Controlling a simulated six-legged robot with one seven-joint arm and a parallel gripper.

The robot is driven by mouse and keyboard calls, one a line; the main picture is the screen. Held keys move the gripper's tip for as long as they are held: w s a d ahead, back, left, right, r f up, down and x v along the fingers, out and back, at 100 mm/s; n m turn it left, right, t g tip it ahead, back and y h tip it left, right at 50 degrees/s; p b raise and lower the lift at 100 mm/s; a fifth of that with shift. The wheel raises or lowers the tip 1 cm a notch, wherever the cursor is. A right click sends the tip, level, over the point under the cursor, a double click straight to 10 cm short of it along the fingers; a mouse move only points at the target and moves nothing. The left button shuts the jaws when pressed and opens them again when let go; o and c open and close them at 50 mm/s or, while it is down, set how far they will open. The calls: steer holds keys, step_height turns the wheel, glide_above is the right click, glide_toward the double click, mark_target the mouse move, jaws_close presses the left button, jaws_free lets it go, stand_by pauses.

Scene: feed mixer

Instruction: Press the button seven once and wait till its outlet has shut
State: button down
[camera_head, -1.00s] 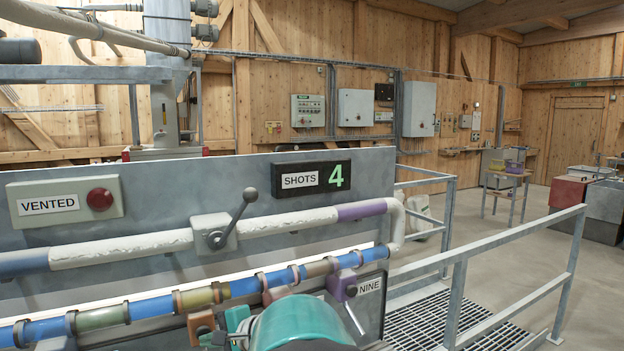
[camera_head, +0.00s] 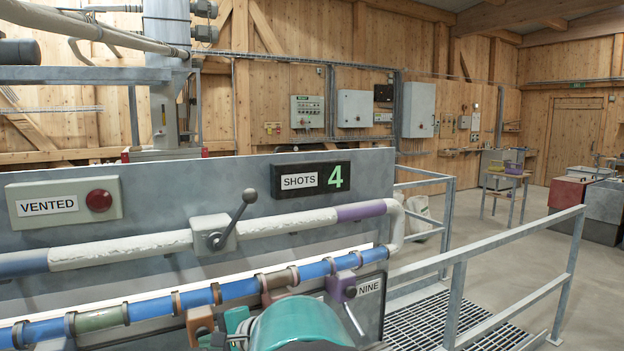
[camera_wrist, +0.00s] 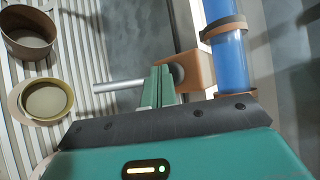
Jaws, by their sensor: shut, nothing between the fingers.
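My teal gripper (camera_wrist: 158,88) is shut and empty. Its fingertips are beside an orange-brown block (camera_wrist: 200,68) with a dark round part (camera_wrist: 178,74); whether they touch it I cannot tell. A metal rod (camera_wrist: 118,86) sticks out left of the fingers. In the head view an orange-brown block (camera_head: 199,320) hangs under the blue pipe (camera_head: 150,307), beside my gripper. No label seven is visible. A purple block (camera_head: 342,284) with a metal rod has the label NINE (camera_head: 369,287). Whether any outlet is open I cannot tell.
A brown cup (camera_wrist: 28,32) and an olive cup (camera_wrist: 46,100) are at the left in the wrist view. The SHOTS display (camera_head: 312,179) reads 4. A lever (camera_head: 232,218) and a VENTED box (camera_head: 62,204) are on the grey panel. A railing (camera_head: 500,275) stands right.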

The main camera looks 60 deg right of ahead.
stand_by(0.5)
steer(key=shift+w+d+r, duration=0.1)
steer(key=shift+w+d, duration=0.15)
steer(key=shift+w, duration=0.05)
steer(key=shift+s+a, duration=0.15)
steer(key=shift+s, duration=0.05)
stand_by(0.5)
steer(key=s+a, duration=0.3)
steer(key=s, duration=0.2)
steer(key=shift+a, duration=0.25)
stand_by(0.8)
